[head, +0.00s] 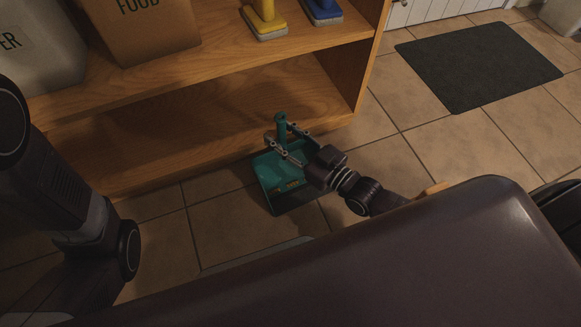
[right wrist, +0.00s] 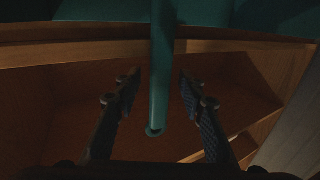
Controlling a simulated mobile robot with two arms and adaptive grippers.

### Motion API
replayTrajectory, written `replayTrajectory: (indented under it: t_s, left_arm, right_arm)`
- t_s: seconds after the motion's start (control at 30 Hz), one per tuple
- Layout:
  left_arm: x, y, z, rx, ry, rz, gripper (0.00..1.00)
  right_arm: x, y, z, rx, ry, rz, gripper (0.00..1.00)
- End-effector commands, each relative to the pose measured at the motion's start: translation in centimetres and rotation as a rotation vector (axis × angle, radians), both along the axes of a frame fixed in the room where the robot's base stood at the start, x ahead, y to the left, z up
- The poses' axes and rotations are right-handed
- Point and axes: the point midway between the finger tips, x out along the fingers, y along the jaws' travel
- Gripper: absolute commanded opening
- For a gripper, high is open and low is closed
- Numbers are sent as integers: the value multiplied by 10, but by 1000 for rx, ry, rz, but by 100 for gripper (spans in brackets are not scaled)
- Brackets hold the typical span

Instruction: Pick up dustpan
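The teal dustpan (head: 268,172) sits on the tiled floor in front of the wooden shelf in the head view, its upright handle (head: 281,124) rising from it. My right gripper (head: 274,142) is at the handle with its fingers apart. In the right wrist view the teal handle (right wrist: 159,85) runs between the two open fingers (right wrist: 156,90), with a visible gap on both sides. My left arm shows at the left edge of the head view, but its gripper is not visible.
The wooden shelf (head: 225,97) stands close behind the dustpan. A dark mat (head: 480,65) lies on open floor at the right.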

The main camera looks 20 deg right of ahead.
Motion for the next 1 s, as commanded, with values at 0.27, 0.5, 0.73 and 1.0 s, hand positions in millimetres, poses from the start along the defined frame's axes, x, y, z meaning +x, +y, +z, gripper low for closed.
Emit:
replayTrajectory:
  t_s: [0.27, 0.5, 0.73, 1.0]
  left_arm:
    - [0, 0, 0, 0, 0, 0, 40]
    - [0, 0, 0, 0, 0, 0, 40]
    - [0, 0, 0, 0, 1, 0, 40]
    - [0, 0, 5, 0, 1, 0, 40]
  right_arm:
    - [0, 0, 0, 0, 0, 0, 13]
    - [0, 0, 0, 0, 0, 0, 0]
    - [0, 0, 0, 0, -1, 0, 0]
    - [0, 0, 6, 0, -1, 0, 0]
